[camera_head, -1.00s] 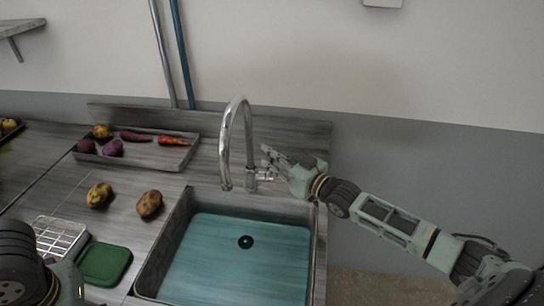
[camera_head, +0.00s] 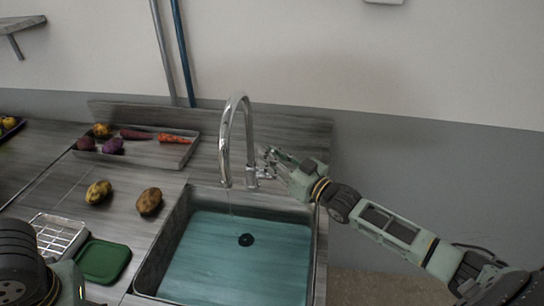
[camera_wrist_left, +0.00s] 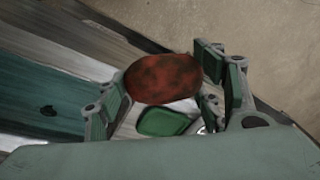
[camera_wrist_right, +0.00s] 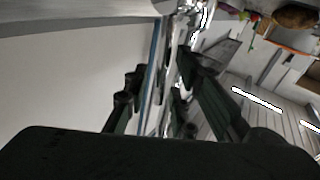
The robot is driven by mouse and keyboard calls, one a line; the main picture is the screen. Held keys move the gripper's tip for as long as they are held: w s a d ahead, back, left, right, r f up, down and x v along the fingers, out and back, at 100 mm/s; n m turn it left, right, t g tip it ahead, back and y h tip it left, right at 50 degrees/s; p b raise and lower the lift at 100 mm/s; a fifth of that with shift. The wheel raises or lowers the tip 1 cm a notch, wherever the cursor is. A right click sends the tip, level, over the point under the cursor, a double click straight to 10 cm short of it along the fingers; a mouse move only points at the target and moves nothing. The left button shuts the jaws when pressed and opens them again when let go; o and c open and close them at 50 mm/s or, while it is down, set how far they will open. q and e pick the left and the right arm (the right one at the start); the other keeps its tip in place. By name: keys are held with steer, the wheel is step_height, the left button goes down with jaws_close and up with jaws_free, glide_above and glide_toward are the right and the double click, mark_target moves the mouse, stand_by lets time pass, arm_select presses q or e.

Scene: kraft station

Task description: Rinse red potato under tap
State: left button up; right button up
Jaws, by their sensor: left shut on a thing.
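The red potato (camera_wrist_left: 163,79) is between the fingers of my left gripper (camera_wrist_left: 160,90), which is shut on it. That gripper is outside the head view. The chrome tap (camera_head: 225,145) arches over the sink (camera_head: 310,250), and a thin faint stream seems to fall from its spout. My right gripper (camera_head: 270,166) is at the lever on the tap's right side; contact is unclear. In the right wrist view its fingers (camera_wrist_right: 155,95) look apart, with a gap between them.
Two potatoes (camera_head: 98,192) (camera_head: 149,201) lie on the counter left of the sink. Behind them is a tray (camera_head: 160,157) with several vegetables. A wire rack (camera_head: 60,237) and a green pad (camera_head: 103,262) lie at the front left. The sink floor is clear around its drain (camera_head: 246,240).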

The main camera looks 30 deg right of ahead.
steer(key=shift+f, duration=0.1)
steer(key=shift+s+d, duration=0.1)
steer(key=shift+s, duration=0.2)
steer(key=v, duration=1.1)
steer(key=shift+s, duration=0.2)
